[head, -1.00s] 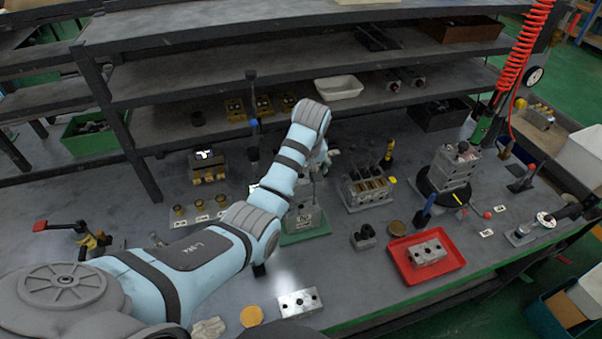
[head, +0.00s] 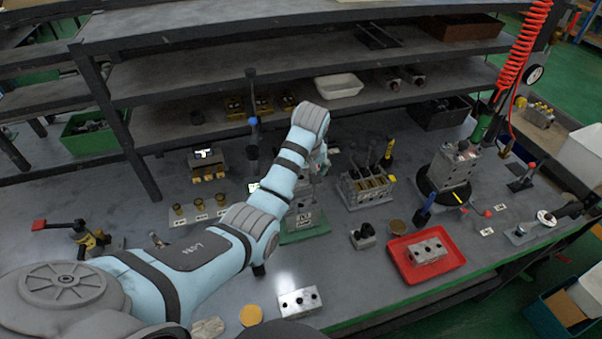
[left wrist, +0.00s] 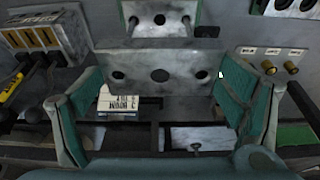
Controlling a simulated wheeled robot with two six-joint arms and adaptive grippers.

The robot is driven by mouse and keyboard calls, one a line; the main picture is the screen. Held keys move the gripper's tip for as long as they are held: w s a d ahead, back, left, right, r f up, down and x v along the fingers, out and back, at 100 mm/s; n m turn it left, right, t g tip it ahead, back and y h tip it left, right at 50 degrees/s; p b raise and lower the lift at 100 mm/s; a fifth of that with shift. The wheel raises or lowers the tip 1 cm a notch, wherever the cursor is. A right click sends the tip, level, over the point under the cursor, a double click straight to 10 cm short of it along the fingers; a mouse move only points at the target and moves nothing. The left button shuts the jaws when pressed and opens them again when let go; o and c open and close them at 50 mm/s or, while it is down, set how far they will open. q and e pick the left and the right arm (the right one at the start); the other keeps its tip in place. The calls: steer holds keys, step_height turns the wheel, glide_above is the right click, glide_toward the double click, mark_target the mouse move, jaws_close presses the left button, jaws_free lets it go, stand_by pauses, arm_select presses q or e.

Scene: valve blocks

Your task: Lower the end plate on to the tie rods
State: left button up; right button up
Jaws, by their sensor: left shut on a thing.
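My left gripper (left wrist: 160,92) is shut on the end plate, with one teal-padded finger at each side. The end plate (left wrist: 158,68) is a grey metal bar with three dark holes in its face, at the middle of the left wrist view. Just beyond it stands a metal block (left wrist: 160,18) with what look like two tie rods (left wrist: 133,24) at its sides. I cannot tell whether the plate touches the rods. In the head view my forearm hides the gripper and most of the plate. A grey block (head: 304,217) stands on a green pad (head: 308,238) below it.
A valve block with levers (head: 366,188) stands to the right. A red tray (head: 398,264) holds a drilled block (head: 428,251). Another drilled block (head: 299,302) lies at the front. Shelves (head: 200,129) overhang the back. A black turntable (head: 443,194) stands further right.

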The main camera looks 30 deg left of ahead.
mark_target(301, 186)
arm_select(q)
steer(key=shift+f+b, duration=0.85)
steer(key=shift+f, duration=1.4)
steer(key=shift+f+b, duration=1.3)
steer(key=shift+f, duration=1.3)
step_height(301, 186, up, 3)
steer(key=p, duration=0.3)
steer(key=shift+p, duration=0.3)
steer(key=shift+r+p, duration=0.65)
steer(key=shift+r, duration=3.05)
steer(key=shift+f+b, duration=0.45)
steer(key=shift+f, duration=0.6)
